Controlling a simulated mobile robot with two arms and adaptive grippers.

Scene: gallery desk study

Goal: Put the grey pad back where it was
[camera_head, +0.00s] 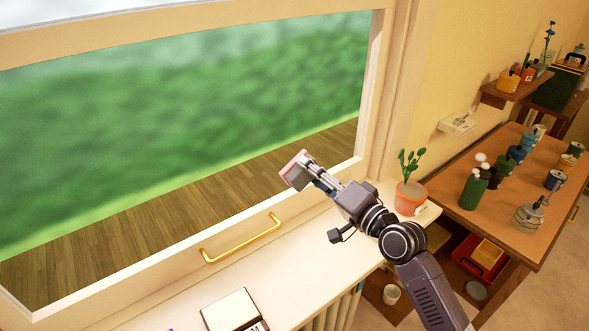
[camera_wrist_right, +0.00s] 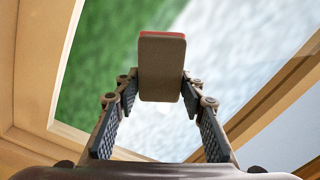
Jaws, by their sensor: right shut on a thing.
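The grey pad (camera_head: 299,176) is a small block with a pink-red layer along one side. My right gripper (camera_head: 314,180) is shut on it and holds it up in front of the window glass, above the sill. In the right wrist view the grey pad (camera_wrist_right: 161,72) stands between the fingertips of my right gripper (camera_wrist_right: 160,88), with its red edge at the top. I cannot tell whether the pad touches the glass. My left gripper is not in view.
The window frame (camera_head: 391,90) has a gold handle (camera_head: 242,238). A potted plant (camera_head: 410,197) stands at the right end of the white sill (camera_head: 310,262). A book (camera_head: 231,311) lies at the sill's front. A wooden table (camera_head: 497,222) with several jars is at right.

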